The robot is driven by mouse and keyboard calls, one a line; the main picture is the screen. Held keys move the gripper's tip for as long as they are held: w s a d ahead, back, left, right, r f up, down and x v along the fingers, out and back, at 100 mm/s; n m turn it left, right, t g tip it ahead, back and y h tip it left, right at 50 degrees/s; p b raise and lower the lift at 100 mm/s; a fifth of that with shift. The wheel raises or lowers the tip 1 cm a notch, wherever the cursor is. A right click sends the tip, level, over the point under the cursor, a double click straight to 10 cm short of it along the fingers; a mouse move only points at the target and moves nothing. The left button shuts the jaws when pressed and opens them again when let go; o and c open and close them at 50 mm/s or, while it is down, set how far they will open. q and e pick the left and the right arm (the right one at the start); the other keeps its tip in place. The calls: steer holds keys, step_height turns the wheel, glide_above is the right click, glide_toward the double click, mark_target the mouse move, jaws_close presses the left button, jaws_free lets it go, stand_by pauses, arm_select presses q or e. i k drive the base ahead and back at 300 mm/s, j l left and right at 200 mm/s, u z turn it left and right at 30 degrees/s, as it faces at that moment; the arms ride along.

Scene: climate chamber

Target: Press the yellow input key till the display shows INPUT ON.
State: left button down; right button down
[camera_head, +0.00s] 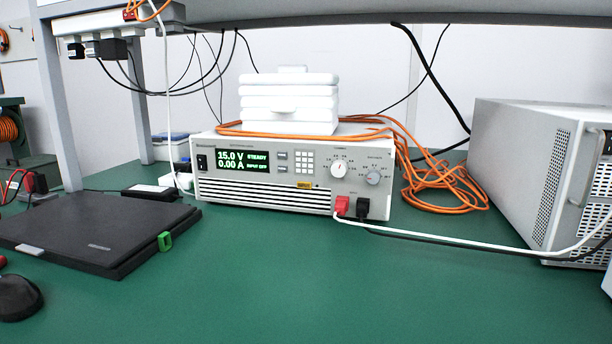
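A light grey bench instrument (265,199) stands on the green bench, its front facing me. Its dark display (243,161) reads 15.0 V, 0.00 A, STEADY and INPUT OFF in green and white. The small yellow input key (305,185) sits low on the front panel, below the number keypad (305,162) and left of the red socket plug. Nothing covers the key. Neither of my grippers shows in the head view.
A closed black laptop (95,232) and a mouse (18,297) lie on the left. A large grey unit (520,150) stands right. White and black leads run from the red and black plugs (362,206) across the bench. The green bench (300,285) in front is clear.

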mark_target(300, 185)
steer(key=k, duration=1.5)
